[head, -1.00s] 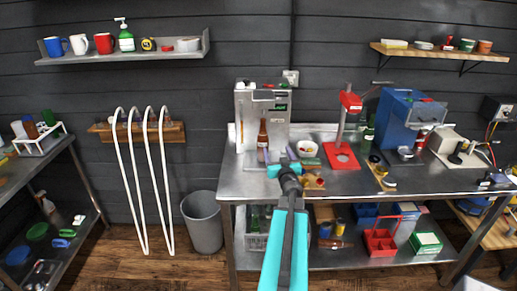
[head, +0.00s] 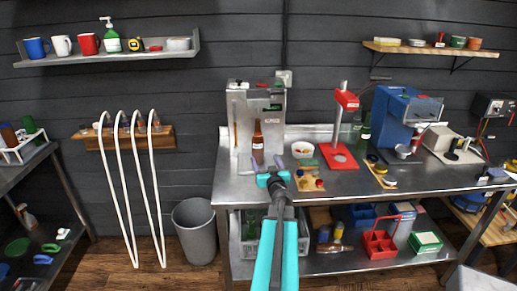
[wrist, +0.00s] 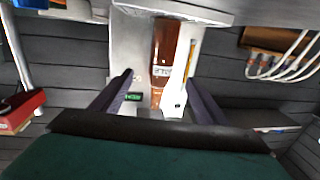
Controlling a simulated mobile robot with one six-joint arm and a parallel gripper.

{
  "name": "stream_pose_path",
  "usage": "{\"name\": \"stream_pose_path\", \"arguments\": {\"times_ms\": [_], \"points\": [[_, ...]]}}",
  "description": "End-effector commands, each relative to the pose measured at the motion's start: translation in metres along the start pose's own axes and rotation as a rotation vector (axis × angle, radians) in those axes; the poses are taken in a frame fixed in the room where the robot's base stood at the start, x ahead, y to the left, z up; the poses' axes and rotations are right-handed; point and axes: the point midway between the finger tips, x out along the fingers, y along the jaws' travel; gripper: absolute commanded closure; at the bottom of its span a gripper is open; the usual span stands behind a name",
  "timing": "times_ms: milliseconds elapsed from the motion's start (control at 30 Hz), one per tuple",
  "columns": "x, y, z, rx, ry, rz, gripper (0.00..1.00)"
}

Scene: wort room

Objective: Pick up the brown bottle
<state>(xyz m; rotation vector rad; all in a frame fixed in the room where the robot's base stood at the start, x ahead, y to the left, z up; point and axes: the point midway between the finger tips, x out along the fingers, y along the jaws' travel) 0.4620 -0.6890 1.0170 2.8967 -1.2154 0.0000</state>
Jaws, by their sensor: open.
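The brown bottle (head: 257,141) stands upright on the steel bench, in front of a grey metal machine, with a pale label on it. My gripper (head: 266,166) is in front of the bottle on the near side, with its jaws apart and nothing between them in the head view. In the wrist view the brown bottle (wrist: 166,48) shows beyond and between the two dark fingers of my gripper (wrist: 160,78). The bottle looks apart from the fingers, and the exact gap cannot be told.
The grey machine (head: 240,115) stands right behind the bottle. A white bowl (head: 302,149), a wooden block with coloured knobs (head: 309,182) and a red stand (head: 338,156) are to the right. A green bottle (head: 364,133) stands farther right. A grey bin (head: 194,232) is on the floor.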

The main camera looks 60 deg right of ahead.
Motion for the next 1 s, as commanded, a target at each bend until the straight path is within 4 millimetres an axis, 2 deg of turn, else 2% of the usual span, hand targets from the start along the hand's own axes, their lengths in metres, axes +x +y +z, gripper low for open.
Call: {"name": "stream_pose_path", "arguments": {"times_ms": [1000], "points": [[0.080,0.002,0.000,0.000,0.000,0.002,0.32]]}}
